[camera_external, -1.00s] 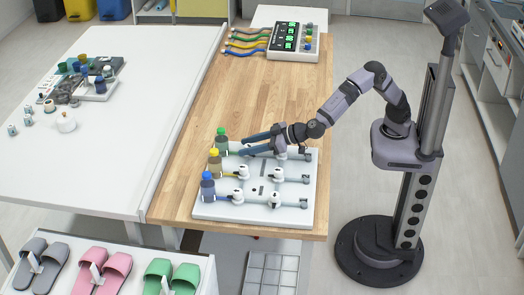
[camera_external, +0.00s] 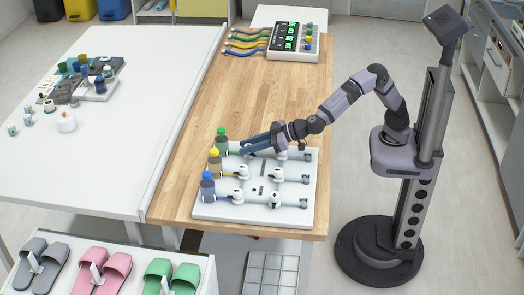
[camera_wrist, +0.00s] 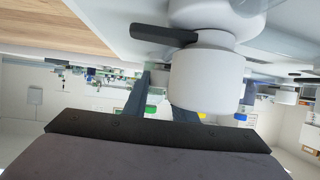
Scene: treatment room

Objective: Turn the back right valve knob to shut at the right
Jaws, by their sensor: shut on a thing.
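The white valve board (camera_external: 209,211) lies on the front end of the wooden table, with white knobs in three rows. My gripper (camera_external: 243,148) reaches leftward over the back row, its fingers closed around the back-row knob beside the green-capped bottle (camera_external: 221,143). That knob is mostly hidden by the fingers, so I cannot tell how its pointer stands. The other back-row knob (camera_external: 281,155) is below my wrist, free of the fingers.
Yellow-capped (camera_external: 214,163) and blue-capped (camera_external: 207,188) bottles stand along the board's left edge. Other knobs sit in the middle and front rows close by. A console with green displays (camera_external: 292,41) is at the far end. The wooden table between is clear.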

